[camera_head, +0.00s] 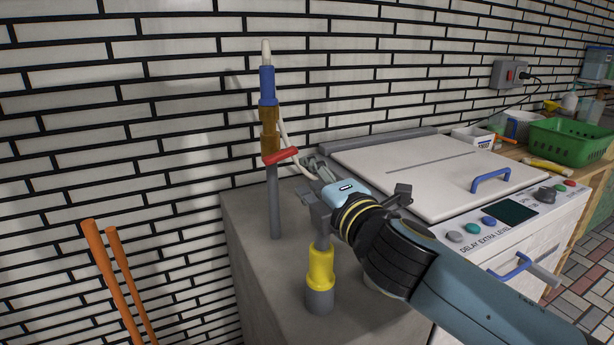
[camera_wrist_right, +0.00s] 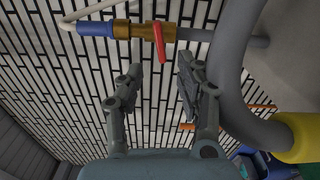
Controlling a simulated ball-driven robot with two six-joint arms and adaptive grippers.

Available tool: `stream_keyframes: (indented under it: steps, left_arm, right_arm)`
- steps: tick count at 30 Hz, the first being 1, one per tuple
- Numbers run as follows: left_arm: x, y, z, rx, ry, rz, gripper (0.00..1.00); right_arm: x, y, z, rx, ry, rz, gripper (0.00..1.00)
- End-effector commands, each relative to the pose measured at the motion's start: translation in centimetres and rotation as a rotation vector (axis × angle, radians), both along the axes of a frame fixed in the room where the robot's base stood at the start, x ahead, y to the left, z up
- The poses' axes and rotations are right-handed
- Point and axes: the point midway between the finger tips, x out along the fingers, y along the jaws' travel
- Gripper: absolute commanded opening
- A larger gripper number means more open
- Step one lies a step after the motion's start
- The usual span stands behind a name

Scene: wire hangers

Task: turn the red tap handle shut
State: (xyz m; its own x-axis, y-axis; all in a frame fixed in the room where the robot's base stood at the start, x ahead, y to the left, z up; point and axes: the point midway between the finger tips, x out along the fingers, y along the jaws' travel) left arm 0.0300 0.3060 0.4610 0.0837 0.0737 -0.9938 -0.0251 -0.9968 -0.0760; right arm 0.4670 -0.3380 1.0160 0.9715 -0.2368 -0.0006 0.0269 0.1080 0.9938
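The red tap handle (camera_head: 281,156) is a short bar on the brass valve (camera_head: 270,130) of an upright grey pipe (camera_head: 275,205); it slants across the pipe. In the right wrist view the red handle (camera_wrist_right: 159,42) lies crosswise to the pipe, ahead of my fingertips. My right gripper (camera_head: 308,165) is just right of the handle in the head view. In the wrist view its two fingers (camera_wrist_right: 162,70) are spread apart with nothing between them, and the handle's end shows close to the gap. I cannot tell whether a finger touches it. My left gripper is not in view.
A blue fitting (camera_head: 267,86) with a pale hose tops the pipe. A yellow-collared grey pipe (camera_head: 320,266) stands close by my right wrist. A white lidded machine (camera_head: 430,170) is on the right, a tiled wall behind. Orange poles (camera_head: 112,275) stand at lower left.

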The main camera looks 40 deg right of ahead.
Motion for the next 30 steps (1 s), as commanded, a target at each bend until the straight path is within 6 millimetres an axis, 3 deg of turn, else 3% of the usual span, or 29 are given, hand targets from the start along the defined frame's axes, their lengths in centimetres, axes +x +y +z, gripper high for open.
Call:
stream_keyframes:
  steps: [3, 8, 14, 24, 30]
  left_arm:
    - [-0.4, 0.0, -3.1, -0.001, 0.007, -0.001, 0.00]
    - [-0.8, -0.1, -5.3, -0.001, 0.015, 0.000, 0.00]
    - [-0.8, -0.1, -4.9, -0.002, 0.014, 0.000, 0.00]
    - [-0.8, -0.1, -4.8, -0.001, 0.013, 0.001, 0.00]
    - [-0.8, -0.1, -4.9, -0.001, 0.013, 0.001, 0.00]
  right_arm:
    - [0.8, 0.0, -0.7, -0.041, 0.000, -0.005, 0.37]
    - [1.5, 0.2, -0.7, -0.099, 0.020, 0.001, 0.37]
    - [3.7, -0.2, 0.0, -0.113, 0.025, 0.003, 0.37]
    - [10.1, -1.8, 0.0, -0.112, 0.026, 0.002, 0.37]
    - [11.8, -2.1, -0.1, -0.112, 0.026, 0.004, 0.37]
